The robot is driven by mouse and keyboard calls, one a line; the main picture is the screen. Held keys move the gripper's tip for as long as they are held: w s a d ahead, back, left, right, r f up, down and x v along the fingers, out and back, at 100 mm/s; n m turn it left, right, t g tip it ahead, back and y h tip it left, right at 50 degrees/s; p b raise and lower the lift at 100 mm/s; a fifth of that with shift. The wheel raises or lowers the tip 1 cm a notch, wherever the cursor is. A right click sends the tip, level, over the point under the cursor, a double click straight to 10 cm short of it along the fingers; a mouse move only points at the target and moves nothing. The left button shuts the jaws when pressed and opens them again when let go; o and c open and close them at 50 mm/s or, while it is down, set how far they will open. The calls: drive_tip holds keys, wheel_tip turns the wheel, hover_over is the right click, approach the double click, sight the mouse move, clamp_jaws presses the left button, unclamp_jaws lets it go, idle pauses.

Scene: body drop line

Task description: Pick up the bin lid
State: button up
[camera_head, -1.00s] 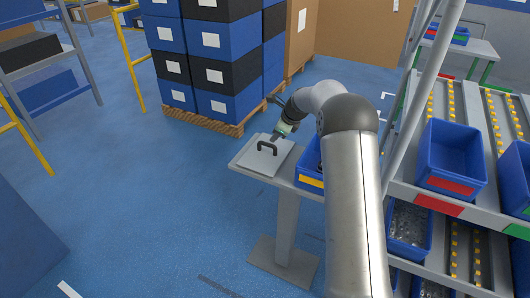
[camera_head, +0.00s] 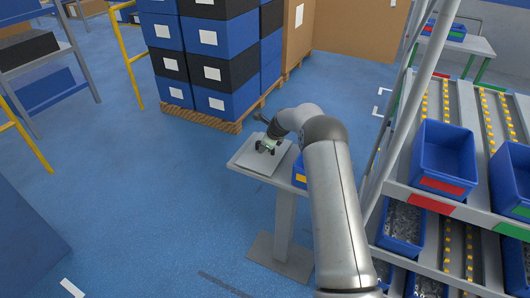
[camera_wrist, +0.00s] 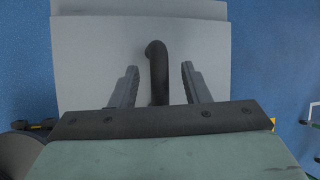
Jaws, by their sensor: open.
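The bin lid (camera_head: 252,160) is a flat light-grey plate lying on a small grey stand. In the wrist view the lid (camera_wrist: 205,50) fills the middle, with its dark curved handle (camera_wrist: 157,62) standing up from it. My gripper (camera_wrist: 160,72) is open, with one finger on each side of the handle and a visible gap on both sides. In the head view my gripper (camera_head: 267,148) is over the lid and hides most of the handle.
The stand's post (camera_head: 285,222) rises from a floor plate. A blue bin (camera_head: 299,170) sits right of the lid, partly behind my arm. A flow rack with blue bins (camera_head: 445,160) is at the right. Stacked blue and black boxes (camera_head: 222,75) stand behind.

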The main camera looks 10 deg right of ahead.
clamp_jaws()
